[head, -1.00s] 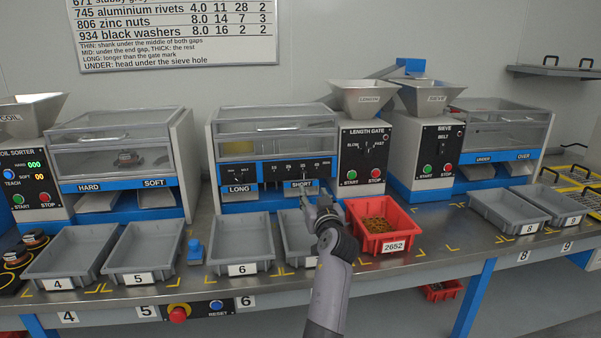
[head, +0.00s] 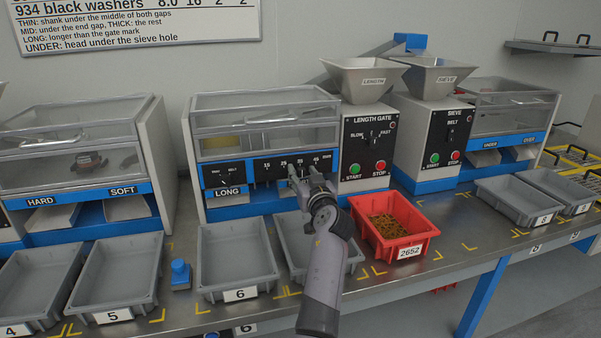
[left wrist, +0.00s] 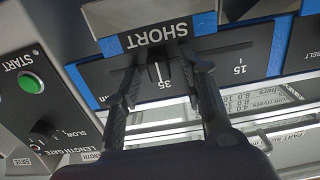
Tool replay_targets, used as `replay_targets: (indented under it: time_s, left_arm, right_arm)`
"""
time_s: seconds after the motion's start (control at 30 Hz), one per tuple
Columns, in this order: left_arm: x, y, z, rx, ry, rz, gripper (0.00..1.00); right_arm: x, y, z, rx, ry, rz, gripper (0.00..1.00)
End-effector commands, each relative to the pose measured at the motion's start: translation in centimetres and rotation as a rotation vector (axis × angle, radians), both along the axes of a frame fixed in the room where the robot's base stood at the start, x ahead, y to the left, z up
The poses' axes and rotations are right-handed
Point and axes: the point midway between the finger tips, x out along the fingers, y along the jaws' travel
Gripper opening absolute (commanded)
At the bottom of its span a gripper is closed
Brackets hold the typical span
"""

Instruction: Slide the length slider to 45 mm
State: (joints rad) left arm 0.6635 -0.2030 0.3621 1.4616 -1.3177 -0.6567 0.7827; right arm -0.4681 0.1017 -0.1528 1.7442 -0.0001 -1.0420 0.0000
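The length slider is a dark knob (left wrist: 164,73) with a white pointer line, on the black scale panel (left wrist: 237,82) of the length gate machine, seen upside down in the left wrist view. The pointer stands close to the 35 mark. My left gripper (left wrist: 168,70) has its two fingers apart on either side of the knob, with small gaps; I cannot tell if either finger touches it. In the head view my left gripper (head: 298,176) is at the panel (head: 262,168) and hides the knob and part of the SHORT label. My right gripper is not in view.
Grey tray 6 (head: 234,293) and another grey tray (head: 297,267) stand below the machine. A red bin 2652 (head: 409,253) of small brown parts is right of my arm. The length gate control box (head: 366,150) stands right of the panel.

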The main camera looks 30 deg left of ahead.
Motion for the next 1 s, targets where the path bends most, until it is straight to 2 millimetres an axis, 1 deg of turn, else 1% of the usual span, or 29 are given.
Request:
replay_targets:
  time_s: [0.17, 0.73, 1.0]
  left_arm:
    - [0.01, -0.01, 0.0, 0.0, 0.0, 0.0, 0.38]
    - [-0.01, 0.03, 0.0, 0.0, 0.0, 0.0, 0.0]
    - [-0.01, 0.03, 0.0, 0.0, 0.0, 0.0, 0.0]
  right_arm:
    - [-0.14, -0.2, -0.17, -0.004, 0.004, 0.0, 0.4]
    - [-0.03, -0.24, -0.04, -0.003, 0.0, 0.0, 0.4]
    - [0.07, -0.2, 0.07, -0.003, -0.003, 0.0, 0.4]
